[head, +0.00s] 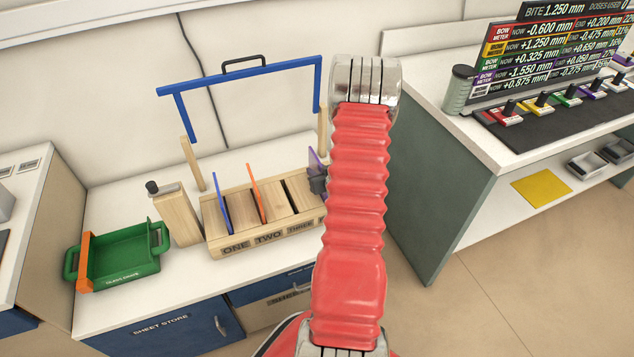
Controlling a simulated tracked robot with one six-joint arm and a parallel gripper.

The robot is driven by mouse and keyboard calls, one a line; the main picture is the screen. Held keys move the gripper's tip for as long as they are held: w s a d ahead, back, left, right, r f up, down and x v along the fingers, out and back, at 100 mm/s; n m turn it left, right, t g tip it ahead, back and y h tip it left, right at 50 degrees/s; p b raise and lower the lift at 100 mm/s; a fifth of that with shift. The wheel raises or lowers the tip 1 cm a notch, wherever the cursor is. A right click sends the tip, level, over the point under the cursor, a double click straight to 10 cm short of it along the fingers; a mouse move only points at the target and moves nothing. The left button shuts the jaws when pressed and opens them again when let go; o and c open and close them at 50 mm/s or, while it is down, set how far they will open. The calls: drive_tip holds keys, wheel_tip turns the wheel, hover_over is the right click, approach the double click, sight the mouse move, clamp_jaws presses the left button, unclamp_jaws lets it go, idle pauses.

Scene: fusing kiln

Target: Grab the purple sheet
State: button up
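The purple sheet (314,159) shows as a thin upright piece at the right end of a wooden rack (228,243), mostly hidden behind my red arm. My gripper (317,184) is a small dark shape at the lower part of the purple sheet, partly covered by the arm. I cannot see whether its fingers are apart or closed on the sheet. A blue sheet (222,215) and an orange sheet (257,195) stand upright in the rack near the labels ONE and TWO. The slot by THREE looks empty; the rack's right end is hidden.
A blue bar frame (243,80) rises on posts over the rack. A wooden block (177,214) and a green tray (122,256) with an orange end stand to the left. A second counter (500,140) with a display (550,50) stands right, a yellow sheet (541,188) on its lower shelf.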

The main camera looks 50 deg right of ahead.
drive_tip(key=shift+c, duration=0.6)
clamp_jaws()
idle(1.0)
